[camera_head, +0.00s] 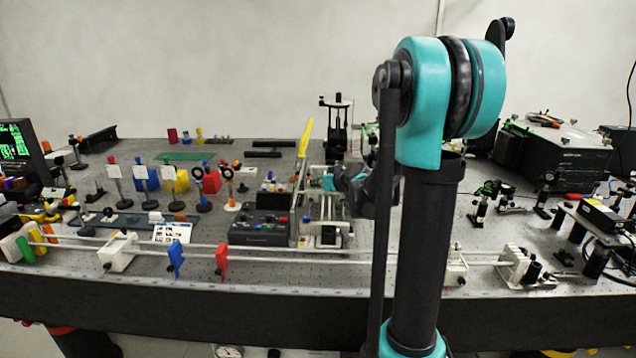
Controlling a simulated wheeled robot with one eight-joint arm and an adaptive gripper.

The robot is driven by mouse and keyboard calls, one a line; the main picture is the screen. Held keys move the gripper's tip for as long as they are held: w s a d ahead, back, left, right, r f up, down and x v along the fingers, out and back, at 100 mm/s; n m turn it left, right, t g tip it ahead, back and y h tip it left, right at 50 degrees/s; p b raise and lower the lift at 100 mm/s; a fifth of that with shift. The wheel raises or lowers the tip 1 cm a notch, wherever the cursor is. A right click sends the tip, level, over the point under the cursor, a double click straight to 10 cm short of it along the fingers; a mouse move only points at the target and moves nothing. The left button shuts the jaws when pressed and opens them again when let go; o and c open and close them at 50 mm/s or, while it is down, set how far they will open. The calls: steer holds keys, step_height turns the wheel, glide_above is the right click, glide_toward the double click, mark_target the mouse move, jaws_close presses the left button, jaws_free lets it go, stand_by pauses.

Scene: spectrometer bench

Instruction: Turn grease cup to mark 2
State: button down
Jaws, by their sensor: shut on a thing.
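My gripper (326,184) is small in the head view, at the far end of my teal and dark arm, behind my column. It is at the white rail-and-plate assembly (328,233) near the middle of the bench. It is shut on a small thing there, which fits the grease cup. The fingertips and the cup are too small and too covered to make out. I cannot see a mark 2 or any other mark on the cup.
A yellow upright bar (305,138) stands just left of my gripper. A dark control box (259,228) is left of the assembly. Long pale rails run along the front, with blue (176,260) and red (221,261) clips. My column hides part of the right side.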

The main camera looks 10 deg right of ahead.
steer(key=shift+a, duration=0.1)
steer(key=shift+s+a+f+m+t+h, duration=0.1)
steer(key=shift+m+t+h, duration=0.05)
steer(key=shift+m+h, duration=0.45)
steer(key=shift+s+f+m+t+h, duration=0.1)
steer(key=shift+m+t+h, duration=0.05)
steer(key=shift+m+h, duration=0.45)
steer(key=shift+w+r+m+h, duration=0.15)
steer(key=shift+m+h, duration=0.25)
steer(key=shift+h, duration=0.3)
steer(key=c, duration=1.5)
jaws_free()
steer(key=shift+o, duration=0.2)
steer(key=v, duration=1.2)
